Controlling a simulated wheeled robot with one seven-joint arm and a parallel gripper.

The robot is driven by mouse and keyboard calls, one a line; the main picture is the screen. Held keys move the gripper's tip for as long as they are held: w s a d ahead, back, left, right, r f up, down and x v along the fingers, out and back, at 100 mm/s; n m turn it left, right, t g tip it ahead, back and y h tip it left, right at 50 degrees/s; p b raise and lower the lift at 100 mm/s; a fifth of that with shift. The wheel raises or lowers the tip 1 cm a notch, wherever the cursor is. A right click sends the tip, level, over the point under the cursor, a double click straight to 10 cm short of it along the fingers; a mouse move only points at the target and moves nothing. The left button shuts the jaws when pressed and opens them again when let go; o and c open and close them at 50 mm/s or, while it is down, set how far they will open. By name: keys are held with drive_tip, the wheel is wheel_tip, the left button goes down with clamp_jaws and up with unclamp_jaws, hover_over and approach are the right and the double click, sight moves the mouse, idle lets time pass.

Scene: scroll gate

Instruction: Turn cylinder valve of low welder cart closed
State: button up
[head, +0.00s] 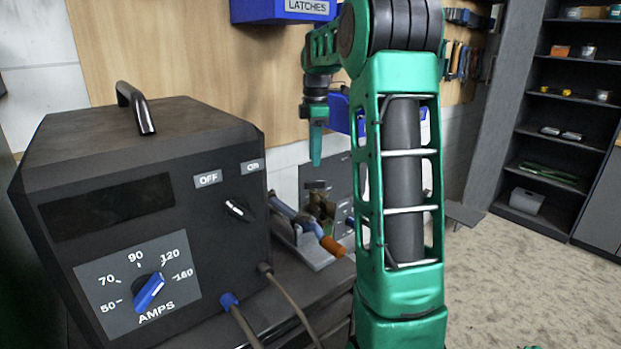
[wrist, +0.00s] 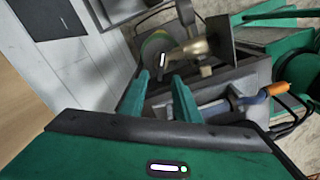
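A brass-coloured valve (head: 322,207) with a dark knob on top stands behind the welder, partly hidden by the torch and my arm. The brass valve body also shows in the wrist view (wrist: 192,50), with dark flat parts around it; which of these is the knob I cannot tell. My gripper (head: 316,162) points down above the valve in the head view and appears apart from it. In the wrist view its two green fingers (wrist: 160,76) are spread with a gap and hold nothing. The dark welder box (head: 150,170) fills the left of the head view.
A torch with an orange tip (head: 332,246) lies on a grey holder beside the valve. Cables run from the welder's front. A blue LATCHES box (head: 282,10) hangs on the wood wall above. Shelves (head: 570,100) stand at the right, with clear floor before them.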

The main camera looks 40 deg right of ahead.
sight(315, 185)
wheel_tip(315, 185, down, 8)
drive_tip(key=shift+r, duration=0.25)
clamp_jaws()
